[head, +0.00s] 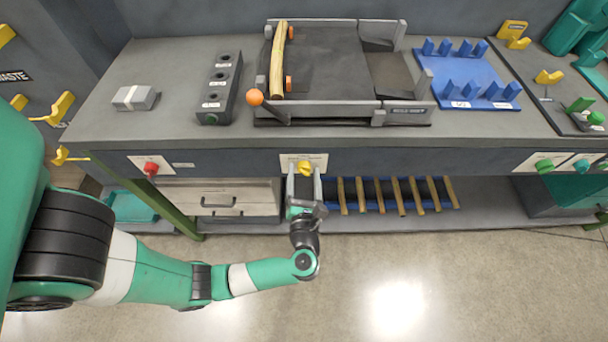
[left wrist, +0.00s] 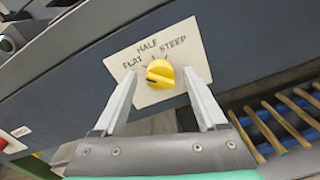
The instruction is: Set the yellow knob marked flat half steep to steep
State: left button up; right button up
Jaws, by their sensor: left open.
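The yellow knob (head: 304,167) sits on a pale label plate on the bench's front face. In the left wrist view the knob (left wrist: 160,73) is near the middle, under the handwritten words FLAT, HALF and STEEP on its plate (left wrist: 187,42). Its raised ridge slants, with its upper left end appearing to lie towards FLAT. My left gripper (head: 304,176) is in front of the knob. Its two fingers are open, one to each side of the knob, with gaps between. Whether the tips reach the knob's depth is hard to tell. My right gripper is not in view.
A red knob (head: 151,168) is on the same front face to the left. Wooden drawers (head: 222,198) and a rack of turned sticks (head: 398,194) are below the front face. A grey jig (head: 340,112) with an orange ball handle (head: 255,97) stands on the bench above.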

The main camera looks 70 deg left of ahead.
pick_arm(q)
grip_shut()
dwell(0.3)
jog(key=m+p, duration=0.3)
jog(key=shift+r, duration=0.2)
jog(key=m+p, duration=0.3)
jog(key=m, duration=0.2)
jog(key=m+p, duration=0.3)
jog(key=m, duration=0.2)
jog(key=shift+p, duration=0.3)
jog(key=shift+f+m+p, duration=0.15)
jog(key=shift+m+p, duration=0.8)
jog(key=shift+m, duration=1.55)
